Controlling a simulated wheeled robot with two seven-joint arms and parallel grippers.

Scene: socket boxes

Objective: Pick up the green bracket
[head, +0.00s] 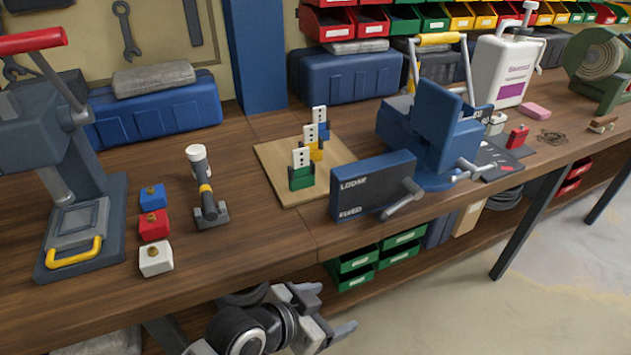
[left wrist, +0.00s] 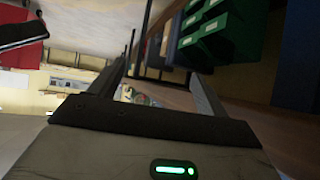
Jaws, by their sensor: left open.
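The green bracket (head: 302,179) stands upright on a light wooden board on the workbench, with a white plate with dark holes rising from it. A yellow bracket (head: 316,152) and a blue bracket (head: 322,131) with similar plates stand in a row behind it. My left gripper (head: 328,309) is open and empty, in front of the bench's front edge and below the green bracket in the picture. Its two fingers also show in the left wrist view (left wrist: 160,88), with nothing between them. I cannot make out the green bracket in the left wrist view. My right gripper is not in view.
The board (head: 276,171) has bare room around the brackets. A dark blue vise (head: 372,188) stands close to its right. Green bins (head: 353,262) sit under the bench edge, near my left gripper.

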